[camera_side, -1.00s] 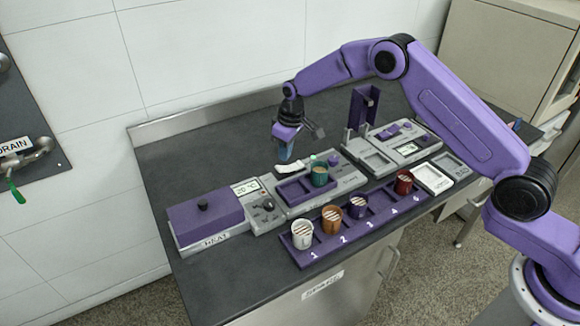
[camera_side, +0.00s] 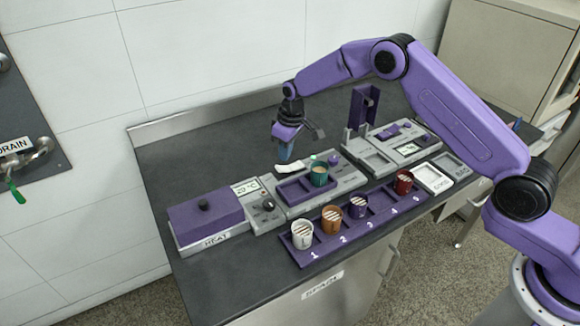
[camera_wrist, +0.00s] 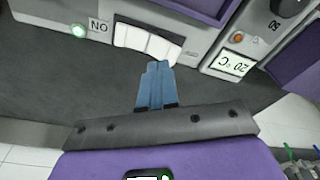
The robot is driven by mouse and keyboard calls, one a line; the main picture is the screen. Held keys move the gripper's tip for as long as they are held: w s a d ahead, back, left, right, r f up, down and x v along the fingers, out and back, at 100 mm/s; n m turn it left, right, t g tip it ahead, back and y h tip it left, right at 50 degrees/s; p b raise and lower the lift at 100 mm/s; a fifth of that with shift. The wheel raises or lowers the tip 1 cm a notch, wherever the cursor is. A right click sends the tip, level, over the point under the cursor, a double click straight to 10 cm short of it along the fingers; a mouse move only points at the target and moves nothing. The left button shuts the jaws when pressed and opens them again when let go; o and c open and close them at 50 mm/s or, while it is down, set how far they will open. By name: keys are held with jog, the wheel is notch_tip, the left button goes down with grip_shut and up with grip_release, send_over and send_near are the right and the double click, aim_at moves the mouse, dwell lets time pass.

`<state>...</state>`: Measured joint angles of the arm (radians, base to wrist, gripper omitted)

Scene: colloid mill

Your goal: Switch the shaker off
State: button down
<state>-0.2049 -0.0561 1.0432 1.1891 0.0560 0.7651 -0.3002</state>
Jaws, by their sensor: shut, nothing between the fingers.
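The shaker (camera_side: 345,181) is a grey unit in the middle of the bench, with a purple tray (camera_side: 292,190) on top that holds a green cup (camera_side: 320,176). A white segmented paddle (camera_side: 290,166) sits at its back edge. The paddle also shows in the wrist view (camera_wrist: 145,40), beside a lit green lamp (camera_wrist: 79,31) and an upside-down ON label (camera_wrist: 98,26). My gripper (camera_side: 285,158) is shut and empty, pointing down just behind the paddle. In the wrist view its blue fingertips (camera_wrist: 157,66) lie at the paddle's edge; I cannot tell whether they touch.
A heater with a purple lid (camera_side: 205,215) and a 20 °C display (camera_side: 246,188) stands left of the shaker. A purple rack (camera_side: 330,246) with several cups runs along the front. Another grey unit with a purple upright (camera_side: 362,106) stands right. The back-left bench is clear.

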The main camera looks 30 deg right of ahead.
aim_at(284, 168)
jog(key=shift+f, duration=2)
dwell(1.6)
jog(key=shift+r, duration=3.55)
